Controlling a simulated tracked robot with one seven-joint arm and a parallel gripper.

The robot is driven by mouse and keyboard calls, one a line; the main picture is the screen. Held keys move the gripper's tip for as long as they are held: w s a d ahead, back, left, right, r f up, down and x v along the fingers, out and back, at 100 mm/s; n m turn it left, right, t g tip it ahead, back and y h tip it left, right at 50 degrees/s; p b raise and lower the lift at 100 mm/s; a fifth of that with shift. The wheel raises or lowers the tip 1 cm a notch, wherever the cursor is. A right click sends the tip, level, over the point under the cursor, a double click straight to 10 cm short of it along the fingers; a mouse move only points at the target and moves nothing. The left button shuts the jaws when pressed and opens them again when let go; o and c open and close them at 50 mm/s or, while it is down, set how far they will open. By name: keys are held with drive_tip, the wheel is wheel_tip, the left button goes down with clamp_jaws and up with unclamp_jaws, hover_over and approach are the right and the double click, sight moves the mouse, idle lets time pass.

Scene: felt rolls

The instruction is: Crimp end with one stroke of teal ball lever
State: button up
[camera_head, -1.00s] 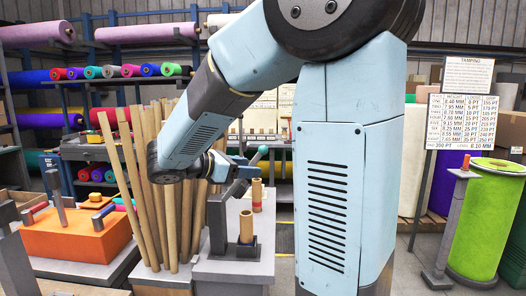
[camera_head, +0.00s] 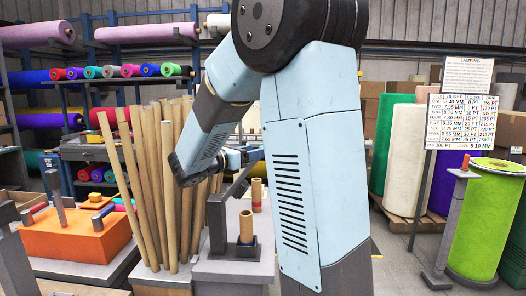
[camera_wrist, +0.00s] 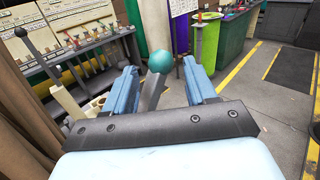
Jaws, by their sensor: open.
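The teal ball (camera_wrist: 160,61) tops a grey lever (camera_wrist: 151,90) in the wrist view. My gripper (camera_wrist: 160,68) is open, with one blue finger on each side of the ball and lever. I cannot tell whether either finger touches the ball. In the head view my gripper (camera_head: 240,157) is small and partly hidden by my arm, near the upper end of the slanted dark lever (camera_head: 239,184). The ball is not clearly visible there. A cardboard tube (camera_head: 246,226) stands upright in a dark holder (camera_head: 244,249) on the grey bench (camera_head: 232,271) below the lever.
Another tube (camera_head: 257,193) with a red base stands behind on the bench. Tall brown tubes (camera_head: 150,190) lean close on the left. An orange block (camera_head: 76,238) sits farther left. A sign (camera_head: 461,121) and a green felt roll (camera_head: 484,215) stand at right.

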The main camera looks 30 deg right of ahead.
drive_tip(key=shift+x, duration=2.3)
drive_tip(key=shift+c, duration=0.4)
clamp_jaws()
